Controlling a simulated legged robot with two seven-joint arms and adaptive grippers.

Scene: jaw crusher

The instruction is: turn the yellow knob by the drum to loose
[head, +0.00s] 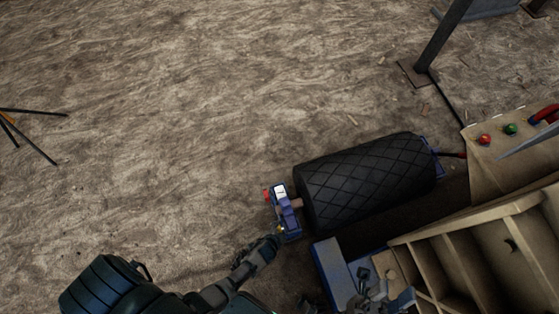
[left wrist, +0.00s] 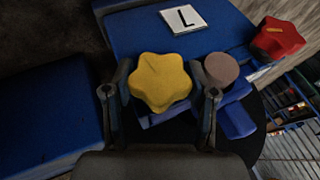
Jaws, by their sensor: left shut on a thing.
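The yellow knob (left wrist: 160,80) is star-shaped and sits on a blue bracket (left wrist: 200,42) at the end of the black drum (head: 365,180). In the head view only a speck of the knob (head: 280,229) shows. My left gripper (head: 274,240) reaches it from below. In the left wrist view its two fingers (left wrist: 161,88) stand on either side of the knob and close on it.
A red knob (left wrist: 278,37) sits on the bracket's far side. A beige machine frame (head: 480,245) with red and green buttons (head: 510,129) fills the right. A blue beam (head: 333,270) lies below the drum.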

